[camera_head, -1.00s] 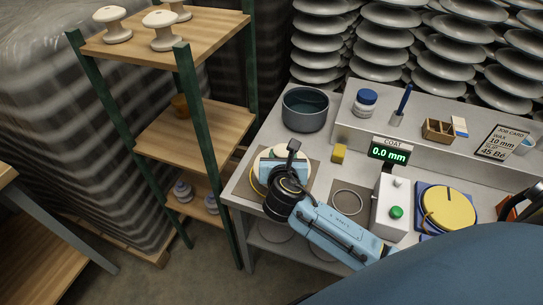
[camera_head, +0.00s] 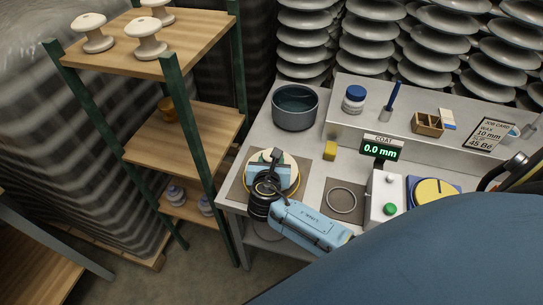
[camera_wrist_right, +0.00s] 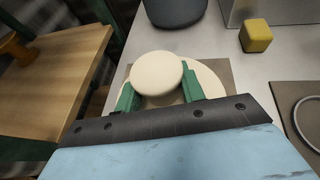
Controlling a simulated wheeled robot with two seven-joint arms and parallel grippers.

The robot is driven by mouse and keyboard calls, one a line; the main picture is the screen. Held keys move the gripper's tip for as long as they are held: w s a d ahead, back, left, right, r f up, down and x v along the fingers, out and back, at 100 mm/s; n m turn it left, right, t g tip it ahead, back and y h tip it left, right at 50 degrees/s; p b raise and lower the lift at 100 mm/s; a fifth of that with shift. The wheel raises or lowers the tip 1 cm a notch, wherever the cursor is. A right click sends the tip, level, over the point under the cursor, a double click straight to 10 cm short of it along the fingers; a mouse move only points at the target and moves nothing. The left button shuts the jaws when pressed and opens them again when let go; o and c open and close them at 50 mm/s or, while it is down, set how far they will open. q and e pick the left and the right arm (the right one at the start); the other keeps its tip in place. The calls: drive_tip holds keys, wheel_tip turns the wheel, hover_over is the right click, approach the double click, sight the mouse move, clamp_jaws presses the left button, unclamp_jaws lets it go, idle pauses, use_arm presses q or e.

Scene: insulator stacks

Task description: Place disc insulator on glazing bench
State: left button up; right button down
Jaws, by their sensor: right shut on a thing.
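A cream disc insulator (camera_wrist_right: 158,72) is at the left end of the grey bench (camera_head: 318,165). In the right wrist view its round knob stands up between the green fingertips, above a wider pale disc. My right gripper (camera_head: 275,163) is shut on it from the front, its body covering part of the disc in the head view. The insulator is over a brown square mat (camera_head: 238,190), with some yellow showing beneath it. Whether it touches what is below is hidden. My left gripper is not in view.
A pot (camera_head: 296,107), yellow block (camera_head: 330,150), ring on a mat (camera_head: 342,200), coat display (camera_head: 381,149) and yellow round pad (camera_head: 435,192) are on the bench. Three white insulators stand on the wooden rack's top shelf (camera_head: 195,38). Stacked discs rise behind the bench.

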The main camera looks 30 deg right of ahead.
drive_tip(key=shift+w+f+b, duration=0.1)
drive_tip(key=shift+f+b, duration=0.25)
drive_tip(key=shift+f, duration=1.05)
drive_tip(key=shift+f, duration=0.15)
drive_tip(key=c, duration=0.9)
unclamp_jaws()
drive_tip(key=shift+f, duration=0.1)
drive_tip(key=shift+o, duration=0.2)
drive_tip(key=shift+r, duration=0.2)
drive_tip(key=p+v, duration=0.1)
drive_tip(key=v, duration=1.1)
drive_tip(key=shift+p, duration=0.35)
